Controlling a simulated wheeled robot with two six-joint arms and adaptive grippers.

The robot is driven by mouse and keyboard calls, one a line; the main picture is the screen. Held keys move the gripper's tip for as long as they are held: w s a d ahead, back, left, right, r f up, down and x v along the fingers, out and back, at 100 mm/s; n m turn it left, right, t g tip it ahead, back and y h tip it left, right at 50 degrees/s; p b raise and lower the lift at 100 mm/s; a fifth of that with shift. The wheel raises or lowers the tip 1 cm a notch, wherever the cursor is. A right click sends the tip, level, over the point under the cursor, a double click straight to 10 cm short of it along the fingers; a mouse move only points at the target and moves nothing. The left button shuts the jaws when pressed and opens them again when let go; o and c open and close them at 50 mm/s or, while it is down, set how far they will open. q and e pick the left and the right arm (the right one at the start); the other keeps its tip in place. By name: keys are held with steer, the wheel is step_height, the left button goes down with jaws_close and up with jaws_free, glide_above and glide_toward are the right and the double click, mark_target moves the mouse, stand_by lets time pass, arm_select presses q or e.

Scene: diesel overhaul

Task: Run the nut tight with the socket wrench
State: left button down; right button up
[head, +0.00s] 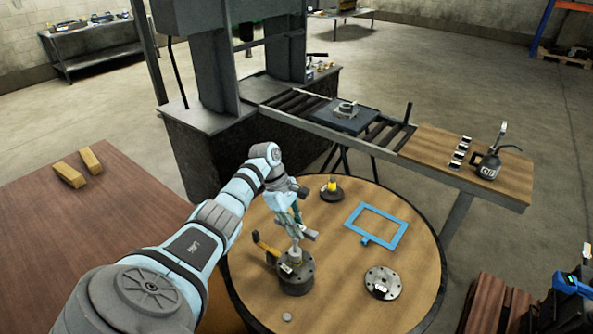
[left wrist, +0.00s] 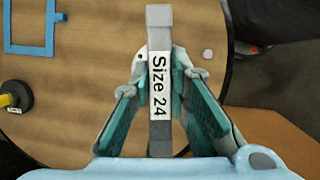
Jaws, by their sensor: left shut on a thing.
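My left gripper (head: 297,232) reaches down over the round table. In the left wrist view its two teal-padded fingers (left wrist: 160,100) are shut on a grey bar labelled "Size 24", which I take for the socket wrench (left wrist: 158,22). Below the gripper in the head view stands a dark round fixture (head: 296,281) with a white label and a yellow-handled piece beside it. The gripper and wrench cover its top, so I cannot make out the nut or whether the socket sits on it. My right gripper is not in view.
The round table (head: 330,301) also holds a blue rectangular frame (head: 398,236), a flanged disc (head: 383,283), a yellow-topped piece on a dark base (head: 332,190) and a small grey disc (head: 287,317). A roller conveyor and a wooden bench with an oil can (head: 487,166) stand behind.

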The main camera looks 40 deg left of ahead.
arm_select(q)
steer(key=n+t, duration=0.1)
steer(key=n, duration=0.2)
steer(key=n+t+y, duration=0.1)
steer(key=n, duration=0.1)
steer(key=shift+n, duration=0.4)
steer(key=n+y, duration=0.1)
steer(key=n, duration=0.2)
steer(key=n+t+y, duration=0.1)
steer(key=n, duration=0.2)
steer(key=shift+w, duration=0.1)
steer(key=n+y, duration=0.2)
steer(key=n, duration=0.2)
steer(key=shift+n, duration=0.4)
steer(key=n+y, duration=0.1)
steer(key=n, duration=0.2)
steer(key=n+y, duration=0.1)
steer(key=n, duration=0.2)
steer(key=shift+w+g, duration=0.1)
steer(key=shift+g, duration=0.2)
steer(key=shift+a, duration=0.2)
steer(key=shift+d, duration=0.15)
